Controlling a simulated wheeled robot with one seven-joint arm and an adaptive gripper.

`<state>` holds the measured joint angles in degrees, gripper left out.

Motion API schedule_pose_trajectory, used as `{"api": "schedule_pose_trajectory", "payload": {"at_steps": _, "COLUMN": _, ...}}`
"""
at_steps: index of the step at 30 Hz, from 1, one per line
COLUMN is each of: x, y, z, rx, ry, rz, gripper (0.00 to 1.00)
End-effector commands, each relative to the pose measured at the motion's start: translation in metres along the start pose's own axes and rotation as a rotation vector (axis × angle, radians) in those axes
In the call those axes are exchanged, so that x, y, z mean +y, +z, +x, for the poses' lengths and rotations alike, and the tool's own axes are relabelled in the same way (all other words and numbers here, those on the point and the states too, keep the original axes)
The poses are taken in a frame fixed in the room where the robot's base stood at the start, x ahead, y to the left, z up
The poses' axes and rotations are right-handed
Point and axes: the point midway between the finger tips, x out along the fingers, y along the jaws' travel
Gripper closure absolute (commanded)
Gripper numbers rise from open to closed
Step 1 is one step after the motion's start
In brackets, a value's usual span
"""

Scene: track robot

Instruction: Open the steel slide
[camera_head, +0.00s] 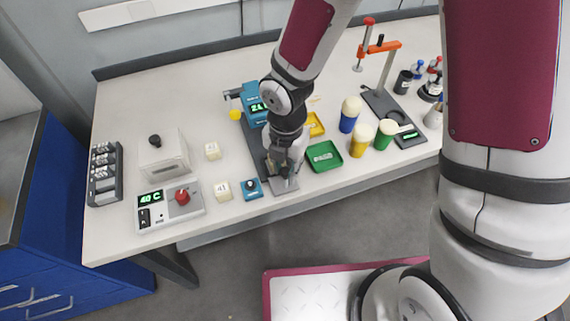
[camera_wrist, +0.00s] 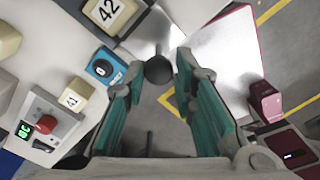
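The steel slide (camera_head: 286,186) is a flat grey plate at the front edge of the white table, at the near end of a dark track (camera_head: 253,150). In the wrist view its shiny surface (camera_wrist: 150,28) shows at the top centre, with a round black knob (camera_wrist: 158,70) in front of it. My gripper (camera_head: 284,170) is low over the slide and hides part of it. In the wrist view my gripper (camera_wrist: 160,74) has its teal fingers apart, one on each side of the knob. Gaps seem to show between knob and fingers; contact is unclear.
A blue dial box (camera_head: 252,188) and a cream block (camera_head: 222,191) stand just left of the slide. A green tray (camera_head: 324,156) lies close on the right. A control box with a red knob (camera_head: 182,196) is farther left. Open floor lies before the table edge.

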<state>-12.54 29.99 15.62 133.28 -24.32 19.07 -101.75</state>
Motion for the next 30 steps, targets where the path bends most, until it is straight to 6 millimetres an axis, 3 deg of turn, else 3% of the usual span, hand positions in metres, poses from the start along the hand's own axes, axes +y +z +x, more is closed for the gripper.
{"api": "schedule_pose_trajectory", "payload": {"at_steps": 2, "x": -0.004, "y": -0.002, "z": 0.001, "rx": 0.004, "ry": -0.009, "rz": 0.0, "gripper": 0.57}}
{"api": "schedule_pose_trajectory", "payload": {"at_steps": 14, "x": -0.001, "y": 0.0, "z": -0.006, "rx": 0.001, "ry": -0.002, "rz": 0.001, "gripper": 0.57}}
{"api": "schedule_pose_trajectory", "payload": {"at_steps": 30, "x": -0.002, "y": 0.0, "z": -0.102, "rx": -0.001, "ry": -0.003, "rz": 0.002, "gripper": 0.57}}
